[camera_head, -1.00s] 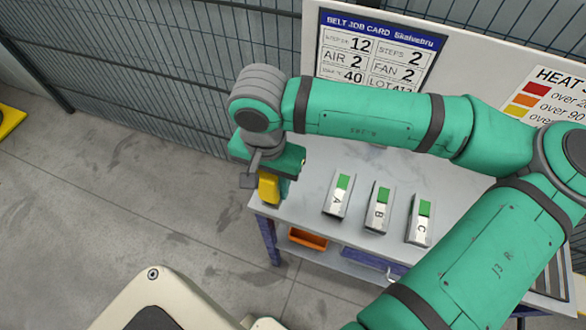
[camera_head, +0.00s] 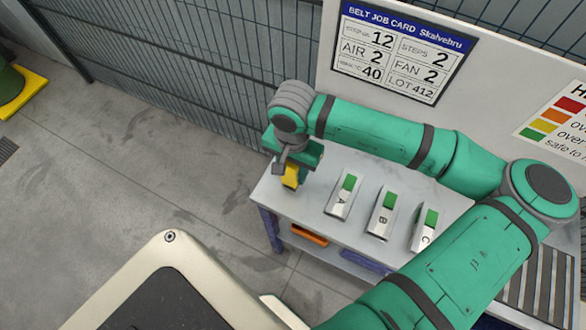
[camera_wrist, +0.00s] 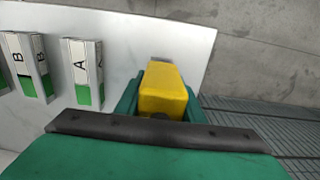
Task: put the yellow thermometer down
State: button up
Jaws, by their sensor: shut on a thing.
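The yellow thermometer (camera_head: 291,175) is held in my gripper (camera_head: 290,164) at the left end of the table (camera_head: 268,188). In the wrist view the thermometer (camera_wrist: 162,90) shows as a yellow block between the green fingers of my gripper (camera_wrist: 163,95), which is shut on it. The table's pale top and its edge show behind it. I cannot tell whether the thermometer touches the table top. Its lower part is hidden by the gripper in the wrist view.
Blocks marked A (camera_head: 343,197), B (camera_head: 383,214) and C (camera_head: 424,229) stand in a row right of the gripper. An orange bin (camera_head: 309,236) sits on the lower shelf. A mesh fence (camera_head: 200,75) and a board with a job card (camera_head: 400,50) rise behind.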

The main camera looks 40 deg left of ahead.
jog(key=shift+s+f, duration=0.1)
jog(key=o, duration=0.9)
notch_tip(320, 180, up, 12)
jog(key=shift+r, duration=0.1)
jog(key=shift+d, duration=0.1)
dwell(0.6)
